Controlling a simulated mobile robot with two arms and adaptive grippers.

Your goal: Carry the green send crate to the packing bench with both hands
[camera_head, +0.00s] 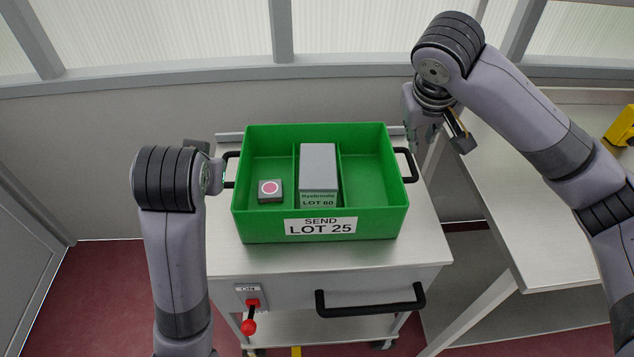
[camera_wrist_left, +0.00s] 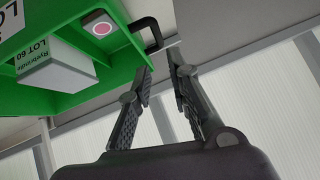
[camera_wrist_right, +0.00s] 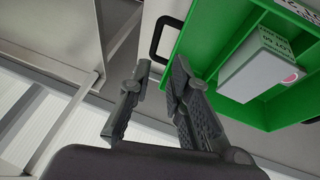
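The green send crate (camera_head: 320,228), labelled SEND LOT 25, sits level on a wheeled metal cart (camera_head: 300,262). It has a black handle on its left side (camera_head: 229,170) and one on its right side (camera_head: 406,165). My left gripper (camera_wrist_left: 160,62) is open, its fingertips close to the left handle (camera_wrist_left: 148,32) but not closed on it; in the head view it is mostly hidden by my wrist. My right gripper (camera_head: 440,140) is open and empty, above and right of the right handle. In the right wrist view, the right handle (camera_wrist_right: 157,42) lies beyond its fingertips.
In the crate are a grey box (camera_head: 318,165) labelled LOT 60 and a small dark block with a pink disc (camera_head: 270,191). A light bench (camera_head: 540,235), possibly the packing bench, stands right, with a yellow object (camera_head: 622,126). The cart has a front handle (camera_head: 370,307) and red lever (camera_head: 249,326).

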